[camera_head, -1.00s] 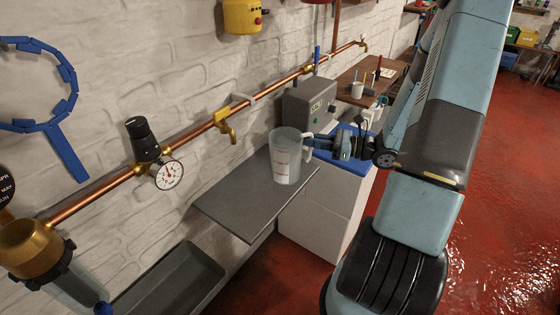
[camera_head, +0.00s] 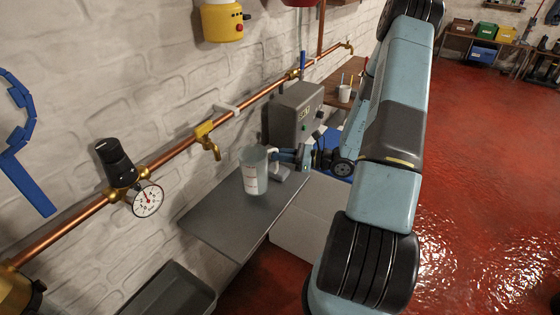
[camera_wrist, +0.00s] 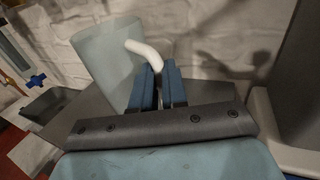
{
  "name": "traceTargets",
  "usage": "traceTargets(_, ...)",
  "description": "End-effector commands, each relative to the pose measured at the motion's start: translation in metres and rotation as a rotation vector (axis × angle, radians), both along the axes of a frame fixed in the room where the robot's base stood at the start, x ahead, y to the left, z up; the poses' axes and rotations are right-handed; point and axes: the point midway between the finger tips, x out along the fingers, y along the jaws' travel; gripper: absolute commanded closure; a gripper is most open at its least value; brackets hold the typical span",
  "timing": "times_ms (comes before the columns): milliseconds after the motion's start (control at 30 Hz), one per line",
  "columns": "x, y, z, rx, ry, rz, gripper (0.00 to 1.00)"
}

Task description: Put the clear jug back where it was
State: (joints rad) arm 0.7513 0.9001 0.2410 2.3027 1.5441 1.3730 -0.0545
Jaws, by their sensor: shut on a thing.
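The clear jug (camera_head: 254,171) is upright, with red markings and a white handle, over the far part of the grey shelf (camera_head: 215,219). My gripper (camera_head: 281,156) comes from the right and is shut on the jug's handle. In the wrist view the jug (camera_wrist: 103,58) is at the upper left, and the blue fingers (camera_wrist: 158,86) close around the lower end of its handle. I cannot tell whether the jug's base touches the shelf.
A grey box with a display (camera_head: 296,113) stands just behind the jug. A brass tap (camera_head: 208,139) sticks out from the copper pipe on the wall. A grey trough (camera_head: 168,290) lies below. The front of the shelf is clear.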

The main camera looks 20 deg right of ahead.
Motion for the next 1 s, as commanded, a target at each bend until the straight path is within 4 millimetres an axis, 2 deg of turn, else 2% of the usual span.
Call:
traceTargets(300, 0.000, -0.006, -0.032, 0.001, 0.002, -0.012, 1.00)
traceTargets(667, 0.000, -0.007, -0.035, 0.001, 0.001, -0.014, 1.00)
traceTargets(700, 0.000, -0.007, -0.034, 0.000, 0.000, -0.014, 0.83)
traceTargets(933, 0.000, -0.007, -0.034, 0.000, 0.000, -0.013, 0.61)
traceTargets(1000, 0.000, -0.007, -0.034, 0.000, 0.000, -0.014, 0.61)
